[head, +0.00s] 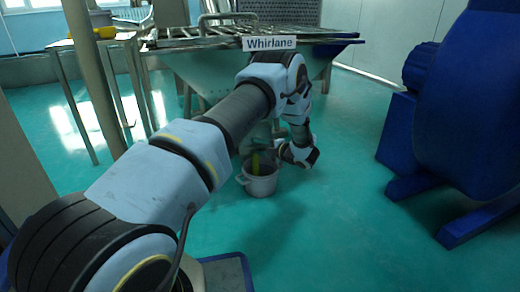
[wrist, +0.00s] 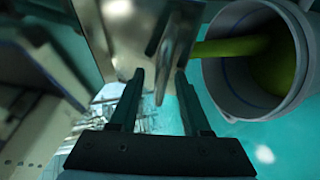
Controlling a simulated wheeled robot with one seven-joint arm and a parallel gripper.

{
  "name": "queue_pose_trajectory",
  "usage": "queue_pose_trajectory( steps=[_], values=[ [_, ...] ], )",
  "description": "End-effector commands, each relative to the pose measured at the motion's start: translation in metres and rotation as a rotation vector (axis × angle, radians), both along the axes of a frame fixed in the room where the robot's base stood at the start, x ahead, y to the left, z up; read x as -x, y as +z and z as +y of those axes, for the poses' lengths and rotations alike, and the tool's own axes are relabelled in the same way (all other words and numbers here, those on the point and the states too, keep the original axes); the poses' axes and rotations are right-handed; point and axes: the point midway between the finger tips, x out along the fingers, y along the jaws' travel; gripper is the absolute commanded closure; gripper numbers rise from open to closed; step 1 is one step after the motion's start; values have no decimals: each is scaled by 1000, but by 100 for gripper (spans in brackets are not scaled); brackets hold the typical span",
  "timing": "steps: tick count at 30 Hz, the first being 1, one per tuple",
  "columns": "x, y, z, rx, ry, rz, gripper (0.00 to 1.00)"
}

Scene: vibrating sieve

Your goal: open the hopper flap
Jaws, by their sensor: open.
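The hopper (head: 215,78) is the grey tapering metal body under the sieve frame in the head view. Its lower outlet is mostly hidden behind my arm. In the wrist view, a shiny metal piece (wrist: 174,42), which looks like the flap or its handle, reaches down to between the fingertips of my gripper (wrist: 159,73). My gripper is open; I cannot tell whether a finger touches the metal. A yellow-green stream (wrist: 222,47) runs from beside this metal piece into a bucket (wrist: 232,97). In the head view my gripper is low, just right of the bucket (head: 262,186).
A sign reading "Whirlane" (head: 269,44) is on the sieve frame. A big blue machine (head: 470,110) stands at the right. A metal table (head: 92,43) with a yellow item stands at the left. The green floor (head: 330,230) in front is clear.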

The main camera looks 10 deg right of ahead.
Motion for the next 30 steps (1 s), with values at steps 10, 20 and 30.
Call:
queue_pose_trajectory(
  steps=[10,20,30],
  values=[
    [0,0,0,0,0,0,80],
    [0,0,0,1,0,0,100],
    [0,0,0,1,0,0,100]
  ],
)
